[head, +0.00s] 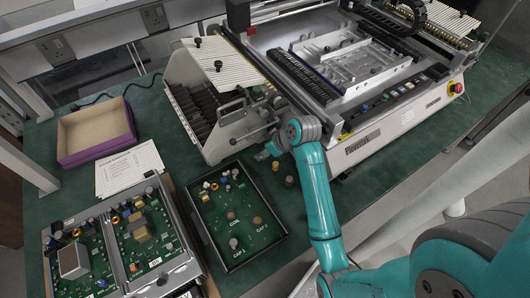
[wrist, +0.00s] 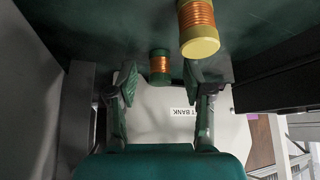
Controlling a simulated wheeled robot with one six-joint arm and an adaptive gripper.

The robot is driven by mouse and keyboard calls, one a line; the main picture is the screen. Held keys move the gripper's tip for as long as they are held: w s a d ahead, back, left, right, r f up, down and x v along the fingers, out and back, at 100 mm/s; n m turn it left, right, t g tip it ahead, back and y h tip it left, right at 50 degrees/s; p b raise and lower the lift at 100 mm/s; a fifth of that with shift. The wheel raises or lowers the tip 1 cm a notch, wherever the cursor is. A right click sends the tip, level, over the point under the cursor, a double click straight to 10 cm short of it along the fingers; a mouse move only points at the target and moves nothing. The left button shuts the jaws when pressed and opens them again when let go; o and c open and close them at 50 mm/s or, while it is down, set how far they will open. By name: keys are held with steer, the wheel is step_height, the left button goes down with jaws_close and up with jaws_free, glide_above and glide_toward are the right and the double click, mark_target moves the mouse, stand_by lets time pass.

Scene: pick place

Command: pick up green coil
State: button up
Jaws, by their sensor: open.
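The green coil (wrist: 160,66) has green end flanges and a copper-orange winding. In the wrist view it stands on the dark green surface, between and just beyond the fingertips of my gripper (wrist: 160,82). The fingers are spread, one on each side of it, with no visible contact. A second coil with yellow ends (wrist: 199,28) is close by on the right and looks larger. In the head view my gripper is by the front side of the machine, largely hidden behind my arm. Small parts (head: 288,181) are on the table near it; I cannot tell the green coil there.
A large grey machine (head: 375,140) stands just behind and right of my gripper. A black tray (head: 270,240) with a green board and small parts lies in front. A purple box (head: 98,148), paper sheets (head: 130,168) and circuit boards (head: 150,235) are at left.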

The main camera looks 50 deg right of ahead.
jaws_close()
steer(key=shift+r, duration=0.15)
